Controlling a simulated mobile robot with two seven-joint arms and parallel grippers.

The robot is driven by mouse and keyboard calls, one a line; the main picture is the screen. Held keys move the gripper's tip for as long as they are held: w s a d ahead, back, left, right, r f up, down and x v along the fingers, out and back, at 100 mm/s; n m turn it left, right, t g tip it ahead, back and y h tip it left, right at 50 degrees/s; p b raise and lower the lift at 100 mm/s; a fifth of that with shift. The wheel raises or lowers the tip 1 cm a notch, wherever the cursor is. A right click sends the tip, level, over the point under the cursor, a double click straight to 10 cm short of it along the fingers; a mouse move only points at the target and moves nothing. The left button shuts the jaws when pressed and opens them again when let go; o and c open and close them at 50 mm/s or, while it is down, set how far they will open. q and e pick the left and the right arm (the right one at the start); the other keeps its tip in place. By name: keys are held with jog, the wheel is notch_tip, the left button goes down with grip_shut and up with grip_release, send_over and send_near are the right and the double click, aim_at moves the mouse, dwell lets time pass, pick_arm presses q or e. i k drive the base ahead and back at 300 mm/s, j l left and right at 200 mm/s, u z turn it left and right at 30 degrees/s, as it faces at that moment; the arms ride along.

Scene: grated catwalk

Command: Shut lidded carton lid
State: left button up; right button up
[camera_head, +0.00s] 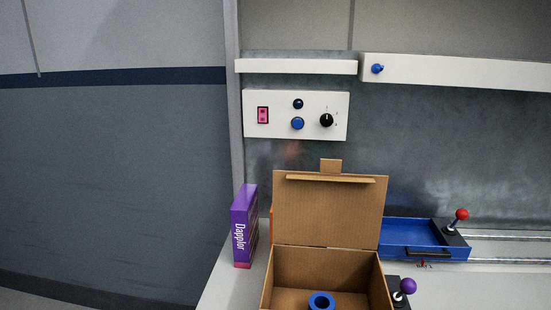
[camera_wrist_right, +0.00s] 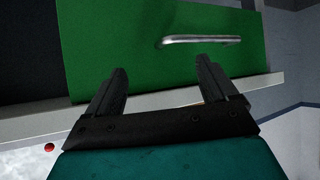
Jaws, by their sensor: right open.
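The lidded carton (camera_head: 321,265) is a brown cardboard box at the bottom centre of the head view, on the grey worktop. Its lid (camera_head: 335,212) stands up at the back, hinged on the rear edge, with a small tab at the top. A blue ring-shaped thing (camera_head: 321,301) shows inside the box. The carton's front is cut off by the frame. My right gripper (camera_wrist_right: 166,82) is open and empty in the right wrist view, facing a green panel with a metal handle; the carton is not in that view. My left gripper is in neither view.
A purple box (camera_head: 244,228) stands left of the carton. A blue tray (camera_head: 412,236) and a red-knobbed lever (camera_head: 460,217) are to the right; a purple-knobbed lever (camera_head: 406,288) is close by the carton's right side. A control panel (camera_head: 296,115) is on the wall behind.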

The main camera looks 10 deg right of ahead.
aim_at(329, 208)
jog(key=k+l+u, duration=0.9)
jog(key=k, duration=0.25)
jog(key=j, duration=0.1)
